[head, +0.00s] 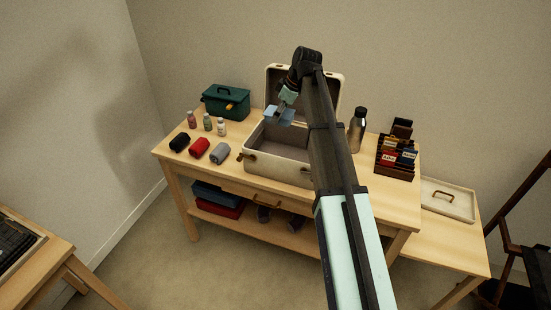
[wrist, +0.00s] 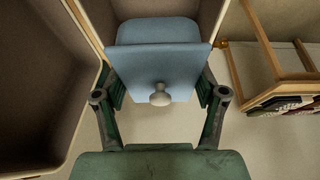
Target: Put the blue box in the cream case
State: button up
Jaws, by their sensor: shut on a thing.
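The blue box (head: 277,116) is held by my gripper (head: 285,100) above the left part of the open cream case (head: 265,168). In the wrist view my gripper (wrist: 160,95) has its two fingers on either side of the blue box (wrist: 160,62), which has a pale round knob. The cream case stands on the wooden table with its lid raised at the back. Its visible inside looks empty, though my arm hides its right part. In the wrist view the case's rim (wrist: 85,30) lies left of the box.
A green toolbox (head: 227,102), several small bottles (head: 207,122) and rolled cloths (head: 200,149) are left of the case. A metal flask (head: 357,130) and a dark rack (head: 396,157) are right. A cream lid-like panel (head: 447,199) lies on the lower side table.

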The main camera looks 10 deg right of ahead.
notch_tip(320, 180, down, 20)
jog(key=shift+d+r+p, duration=0.1)
jog(key=shift+r+p, duration=0.15)
jog(key=shift+p, duration=1)
jog(key=shift+s+f, duration=0.1)
jog(key=o, duration=1.1)
jog(key=shift+r, duration=0.2)
jog(key=b+v, duration=0.1)
jog(key=v, duration=1.1)
jog(key=shift+b, duration=0.3)
